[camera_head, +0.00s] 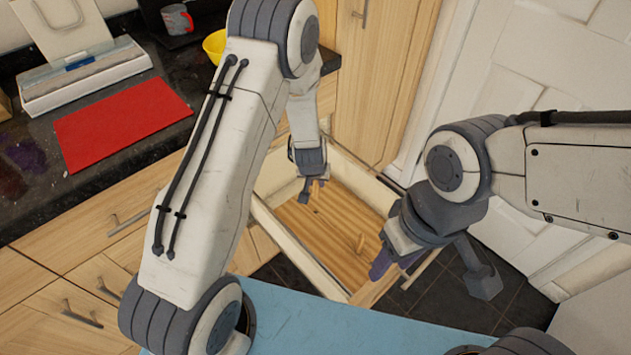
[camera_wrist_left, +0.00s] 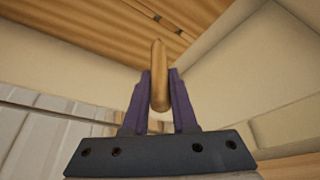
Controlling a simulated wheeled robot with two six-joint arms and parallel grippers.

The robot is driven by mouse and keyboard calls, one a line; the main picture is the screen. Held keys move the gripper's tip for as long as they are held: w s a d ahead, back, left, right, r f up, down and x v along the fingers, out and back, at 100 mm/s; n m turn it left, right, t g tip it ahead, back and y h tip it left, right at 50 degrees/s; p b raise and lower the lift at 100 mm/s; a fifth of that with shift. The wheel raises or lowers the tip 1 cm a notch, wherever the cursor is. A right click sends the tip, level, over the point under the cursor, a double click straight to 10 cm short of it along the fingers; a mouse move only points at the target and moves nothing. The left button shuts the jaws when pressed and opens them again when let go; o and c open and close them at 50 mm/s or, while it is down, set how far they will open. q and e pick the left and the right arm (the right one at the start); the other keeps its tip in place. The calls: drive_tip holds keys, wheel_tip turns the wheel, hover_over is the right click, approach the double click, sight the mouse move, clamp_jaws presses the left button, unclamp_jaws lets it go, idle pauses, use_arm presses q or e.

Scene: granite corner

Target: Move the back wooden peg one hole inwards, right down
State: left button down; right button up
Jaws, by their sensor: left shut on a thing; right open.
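A wooden peg (camera_wrist_left: 158,75) stands between the purple fingers of my left gripper (camera_wrist_left: 160,100), which is shut on it. In the head view my left gripper (camera_head: 312,184) is inside the open drawer, toward its back. The slatted wooden pegboard (camera_head: 325,225) forms the drawer's floor; it also shows in the left wrist view (camera_wrist_left: 95,25), with small dark holes near the peg's far end. I cannot tell whether the held peg is in a hole. Another wooden peg (camera_head: 361,242) stands at the board's right side. My right gripper (camera_head: 393,266) is open by the drawer's front right corner, apart from that peg.
The drawer walls (camera_head: 290,250) enclose the board closely. A dark counter at left holds a red mat (camera_head: 120,115), a yellow bowl (camera_head: 214,45) and a grey-red mug (camera_head: 177,19). A white door (camera_head: 530,90) stands at right. A blue surface (camera_head: 330,325) lies in front.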

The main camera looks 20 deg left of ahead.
sight(315, 197)
use_arm(q)
drive_tip(key=shift+f+b, duration=2.4)
drive_tip(key=shift+f, duration=0.5)
drive_tip(key=shift+p, duration=0.4)
drive_tip(key=shift+f+b, duration=1.1)
drive_tip(key=shift+f, duration=0.2)
drive_tip(key=c, duration=0.6)
unclamp_jaws()
drive_tip(key=p+v, duration=0.3)
drive_tip(key=v, duration=0.7)
drive_tip(key=shift+r, duration=0.25)
